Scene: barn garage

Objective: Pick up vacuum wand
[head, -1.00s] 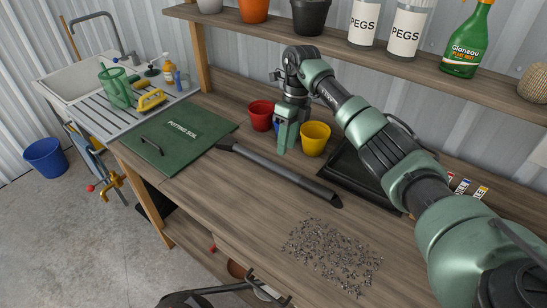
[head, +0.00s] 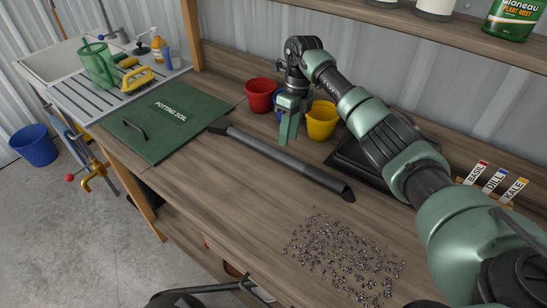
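The vacuum wand (head: 285,163) is a dark grey tube lying flat on the wooden workbench. My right gripper (head: 288,138) points down just behind the wand's middle, in front of the red and yellow pots. It looks apart from the wand, and nothing shows held in it. Its fingers are seen almost edge-on, so their gap is unclear. My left gripper is out of view.
A green potting soil lid (head: 167,128) lies left of the wand. Red (head: 260,95) and yellow (head: 321,121) pots stand behind my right gripper. A black tray (head: 372,160) is partly behind my arm. Loose gravel (head: 343,258) covers the front right. A shelf (head: 440,42) overhangs the back.

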